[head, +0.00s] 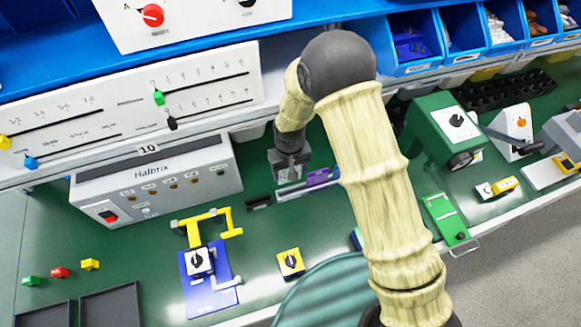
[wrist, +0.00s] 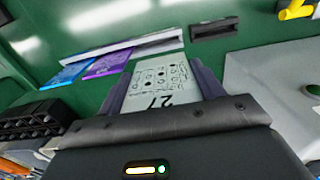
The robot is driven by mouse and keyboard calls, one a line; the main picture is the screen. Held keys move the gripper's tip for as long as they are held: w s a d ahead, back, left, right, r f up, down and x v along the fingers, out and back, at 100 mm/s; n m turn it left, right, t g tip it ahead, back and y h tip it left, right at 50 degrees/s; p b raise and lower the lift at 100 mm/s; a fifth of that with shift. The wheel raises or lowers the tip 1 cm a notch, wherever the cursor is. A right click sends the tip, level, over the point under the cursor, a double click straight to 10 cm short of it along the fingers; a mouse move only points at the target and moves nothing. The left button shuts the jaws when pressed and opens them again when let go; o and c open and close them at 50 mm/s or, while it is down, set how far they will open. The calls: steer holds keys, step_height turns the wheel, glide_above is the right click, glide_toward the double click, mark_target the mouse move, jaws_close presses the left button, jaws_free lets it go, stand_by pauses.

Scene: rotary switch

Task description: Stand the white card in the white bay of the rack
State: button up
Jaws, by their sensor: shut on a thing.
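The white card (wrist: 160,80), printed with black symbols and the number 27, is between the two fingers of my gripper (wrist: 163,72) in the wrist view. My gripper is shut on it. A pale bar-like rack (wrist: 150,43) lies just beyond the card, with a blue card (wrist: 68,72) and a purple card (wrist: 108,64) at its left part. I cannot tell whether the white card touches the rack, and its bay is not clearly visible. In the head view my gripper (head: 289,170) is above the green bench beside the rack (head: 297,191) and purple card (head: 317,178); the white card is not distinguishable there.
A small black block (head: 259,203) lies left of the rack. The grey Halbrix box (head: 155,180) stands further left. A yellow switch block (head: 290,262) and a blue-based yellow fixture (head: 207,280) are in front. A green box (head: 440,128) stands to the right.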

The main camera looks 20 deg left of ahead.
steer(key=shift+f, duration=0.1)
steer(key=shift+f+b, duration=2.05)
steer(key=shift+f, duration=0.8)
steer(key=shift+f+b, duration=1.35)
steer(key=shift+f, duration=0.45)
steer(key=o, duration=1)
step_height(320, 180, up, 17)
steer(key=shift+r+b, duration=0.2)
steer(key=shift+b, duration=0.95)
